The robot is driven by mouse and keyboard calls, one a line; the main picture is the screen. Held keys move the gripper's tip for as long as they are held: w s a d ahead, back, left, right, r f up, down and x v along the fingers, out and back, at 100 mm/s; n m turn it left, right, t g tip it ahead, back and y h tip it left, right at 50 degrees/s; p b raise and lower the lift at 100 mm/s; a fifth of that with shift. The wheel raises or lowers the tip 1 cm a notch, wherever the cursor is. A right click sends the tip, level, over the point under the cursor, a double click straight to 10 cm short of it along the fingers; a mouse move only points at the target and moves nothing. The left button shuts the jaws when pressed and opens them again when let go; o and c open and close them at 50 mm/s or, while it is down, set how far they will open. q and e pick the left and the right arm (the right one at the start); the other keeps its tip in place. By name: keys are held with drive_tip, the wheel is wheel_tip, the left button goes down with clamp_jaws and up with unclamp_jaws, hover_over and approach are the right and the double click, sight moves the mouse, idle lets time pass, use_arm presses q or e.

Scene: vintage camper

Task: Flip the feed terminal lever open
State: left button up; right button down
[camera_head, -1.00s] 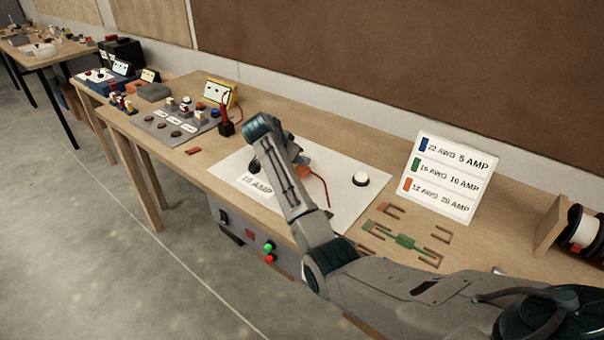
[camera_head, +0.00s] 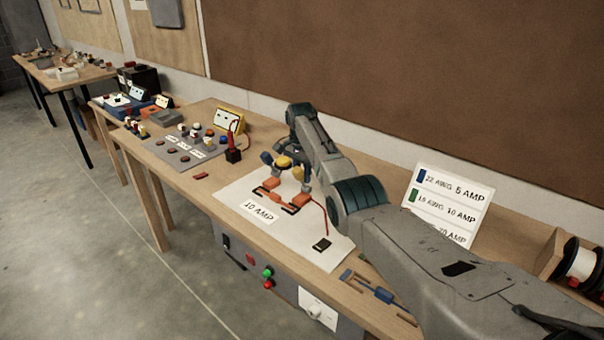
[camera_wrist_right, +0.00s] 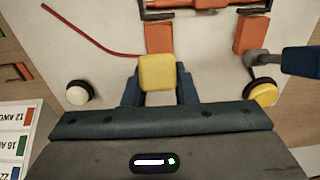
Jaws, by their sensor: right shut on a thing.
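An orange two-block terminal fixture (camera_head: 271,184) stands on the white panel (camera_head: 243,191) behind the 10 AMP label. A red wire runs from its right-hand orange block (camera_head: 304,199), which the wrist view shows left of centre (camera_wrist_right: 158,38). My right gripper (camera_head: 293,172) is over this block. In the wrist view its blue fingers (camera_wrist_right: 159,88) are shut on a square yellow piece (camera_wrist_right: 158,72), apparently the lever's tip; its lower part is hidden. A blue-handled grey lever (camera_wrist_right: 285,60) beside the other orange block (camera_wrist_right: 245,35) is clear of my fingers. My left gripper is out of view.
A round yellow knob (camera_wrist_right: 262,92) and a white knob (camera_wrist_right: 77,93) flank my fingers. A rating card (camera_head: 447,200) stands right of my arm, a spool (camera_head: 580,262) beyond. Left are a red-handled tool (camera_head: 232,143) and a button board (camera_head: 185,148).

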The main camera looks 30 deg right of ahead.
drive_tip(key=shift+s+f, duration=0.1)
drive_tip(key=shift+f, duration=0.2)
drive_tip(key=c, duration=1.3)
unclamp_jaws()
drive_tip(key=shift+c, duration=0.2)
drive_tip(key=shift+o, duration=0.9)
drive_tip(key=shift+d, duration=0.15)
drive_tip(key=shift+r, duration=0.15)
wheel_tip(320, 180, up, 9)
drive_tip(key=b, duration=0.2)
drive_tip(key=shift+r+b, duration=0.1)
drive_tip(key=shift+b, duration=0.3)
drive_tip(key=shift+r, duration=0.65)
drive_tip(key=shift+a+f, duration=0.1)
drive_tip(key=shift+a, duration=0.1)
